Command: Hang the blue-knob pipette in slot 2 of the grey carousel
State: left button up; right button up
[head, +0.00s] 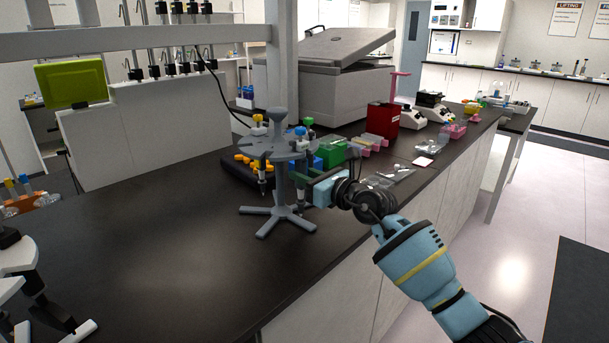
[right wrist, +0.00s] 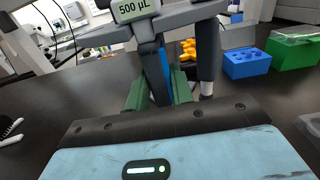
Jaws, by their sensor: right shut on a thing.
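The grey carousel (head: 279,212) stands on the dark bench in the head view, its slotted disc on a central post with a splayed foot. The blue-knob pipette (head: 300,131) is upright at the disc's right side. My right gripper (head: 304,183) is shut on its body below the disc; the right wrist view shows the green fingers (right wrist: 160,92) around it, under a 500 µL label (right wrist: 133,9). Whether it rests in a slot is hidden. Yellow-knob (head: 258,119) and green-knob (head: 308,121) pipettes also show at the carousel. My left gripper (head: 55,328) is open and empty at lower left.
A green box (head: 331,151) and a red box (head: 382,120) stand behind and right of the carousel. Yellow pieces (head: 243,160) lie behind it. A blue rack (right wrist: 246,64) shows in the right wrist view. The bench front left of the carousel is clear.

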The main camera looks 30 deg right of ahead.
jog(key=shift+f, duration=0.25)
jog(key=o, duration=0.7)
jog(key=shift+r, duration=0.1)
jog(key=shift+v, duration=4)
